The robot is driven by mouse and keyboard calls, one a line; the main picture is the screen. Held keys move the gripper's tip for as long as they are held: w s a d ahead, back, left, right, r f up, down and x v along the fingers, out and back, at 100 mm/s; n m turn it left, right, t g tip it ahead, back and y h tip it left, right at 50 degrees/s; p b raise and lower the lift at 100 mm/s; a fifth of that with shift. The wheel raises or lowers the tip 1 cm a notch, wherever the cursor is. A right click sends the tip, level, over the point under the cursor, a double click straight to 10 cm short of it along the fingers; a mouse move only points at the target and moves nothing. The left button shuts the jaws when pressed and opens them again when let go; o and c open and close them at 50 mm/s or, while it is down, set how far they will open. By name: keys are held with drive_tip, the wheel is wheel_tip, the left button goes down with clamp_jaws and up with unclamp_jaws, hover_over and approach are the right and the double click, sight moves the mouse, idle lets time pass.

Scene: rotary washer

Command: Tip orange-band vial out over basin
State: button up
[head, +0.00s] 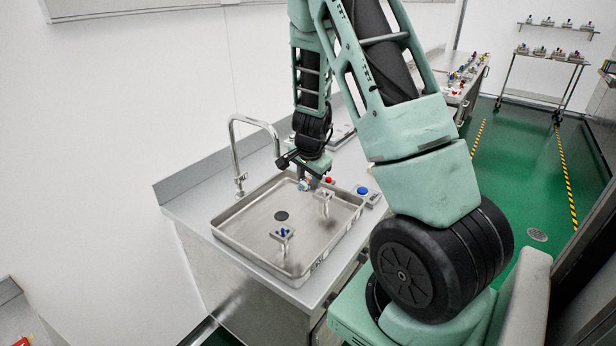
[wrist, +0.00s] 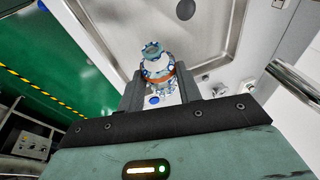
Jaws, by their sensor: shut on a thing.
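My gripper (wrist: 158,88) is shut on the orange-band vial (wrist: 155,62), a clear bluish vessel with an orange ring, held between the two fingers in the wrist view. In the head view my gripper (head: 308,178) is low over the back part of the steel basin (head: 235,215), near its far rim. The vial is small and partly hidden there, so its tilt is hard to tell. The basin floor and rim also show behind the vial in the wrist view (wrist: 205,28).
A curved tap (head: 236,150) stands at the basin's left. Small fixtures rise in the basin, one with a blue top (head: 283,233). A blue button box (head: 364,192) sits on the counter right of the basin.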

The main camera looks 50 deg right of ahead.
drive_tip(key=y, duration=0.2)
drive_tip(key=y+p, duration=0.1)
drive_tip(key=y, duration=0.1)
drive_tip(key=shift+d+r+m, duration=0.15)
drive_tip(key=shift+r+m, duration=0.15)
drive_tip(key=shift+r, duration=0.05)
drive_tip(key=y+p, duration=0.2)
drive_tip(key=y, duration=0.2)
drive_tip(key=shift+r+g, duration=0.2)
drive_tip(key=shift+g, duration=0.1)
drive_tip(key=m+y, duration=0.1)
drive_tip(key=y, duration=0.4)
drive_tip(key=shift+r+y, duration=0.2)
drive_tip(key=shift+y, duration=0.8)
drive_tip(key=shift+r, duration=0.2)
